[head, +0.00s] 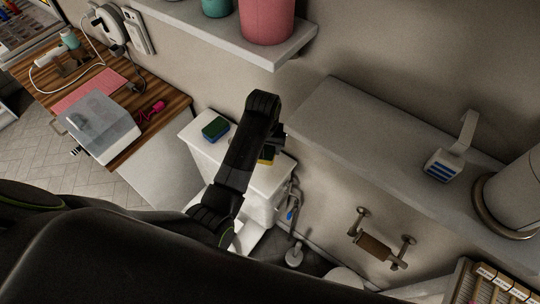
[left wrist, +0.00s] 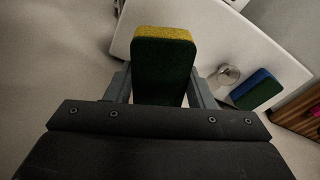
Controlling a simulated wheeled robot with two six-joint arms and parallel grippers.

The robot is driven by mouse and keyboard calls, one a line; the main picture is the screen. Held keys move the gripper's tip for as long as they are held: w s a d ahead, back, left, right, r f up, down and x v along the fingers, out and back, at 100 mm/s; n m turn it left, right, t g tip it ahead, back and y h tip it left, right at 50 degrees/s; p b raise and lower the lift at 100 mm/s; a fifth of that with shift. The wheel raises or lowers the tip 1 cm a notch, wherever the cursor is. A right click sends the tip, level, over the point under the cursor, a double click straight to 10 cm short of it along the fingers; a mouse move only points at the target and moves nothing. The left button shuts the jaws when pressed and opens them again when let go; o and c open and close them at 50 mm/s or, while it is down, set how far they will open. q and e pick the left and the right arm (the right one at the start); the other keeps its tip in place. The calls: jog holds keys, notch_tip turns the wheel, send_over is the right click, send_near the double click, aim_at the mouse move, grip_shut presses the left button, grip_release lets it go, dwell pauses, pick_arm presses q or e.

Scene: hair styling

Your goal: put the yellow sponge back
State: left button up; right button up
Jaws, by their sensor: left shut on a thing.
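The yellow sponge (left wrist: 163,60) has a dark green face and a yellow edge. In the left wrist view it sits between the two fingers of my left gripper (left wrist: 165,85), which is shut on it, over the white cistern top. In the head view only a bit of yellow (head: 267,155) shows past my left gripper (head: 272,144), above the white cistern top (head: 258,180). I cannot tell whether the sponge touches the top. My right gripper is in neither view.
A blue and green sponge (head: 215,128) lies on the cistern top; it also shows in the left wrist view (left wrist: 257,90) near a round metal button (left wrist: 228,74). A grey shelf (head: 370,120) juts out right. A wooden counter (head: 165,125) with a clear box (head: 103,125) stands left.

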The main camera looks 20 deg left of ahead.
aim_at(267, 168)
pick_arm(q)
jog(key=f, duration=0.2)
jog(key=s+f, duration=0.1)
jog(key=shift+s+f, duration=0.1)
jog(key=shift+f, duration=0.25)
jog(key=f, duration=0.2)
jog(key=f+p, duration=0.1)
jog(key=f, duration=0.1)
jog(key=shift+w, duration=0.25)
jog(key=shift+s+f, duration=0.1)
jog(key=shift+f, duration=0.35)
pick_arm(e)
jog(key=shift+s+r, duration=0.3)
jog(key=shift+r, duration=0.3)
pick_arm(q)
jog(key=shift+f, duration=0.15)
jog(key=o, duration=0.9)
